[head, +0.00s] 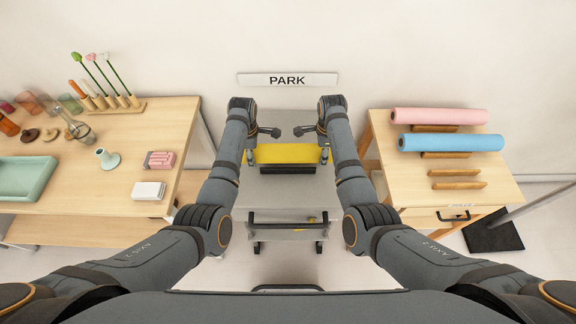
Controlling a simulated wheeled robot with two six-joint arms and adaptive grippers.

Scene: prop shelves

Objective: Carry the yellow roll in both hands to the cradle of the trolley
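The yellow roll (288,153) lies crosswise over the grey trolley (286,207), below the PARK sign. My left gripper (270,132) is just beyond the roll's left part, pointing inward. My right gripper (303,131) is just beyond its right part, also pointing inward. Both look apart from the roll. Their fingers are too small and edge-on to tell open from shut.
A table on the right holds a pink roll (440,116) and a blue roll (450,142) on wooden cradles. A table on the left holds a green tray (24,177), a white box (148,190) and several props. The PARK sign (287,79) is on the wall.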

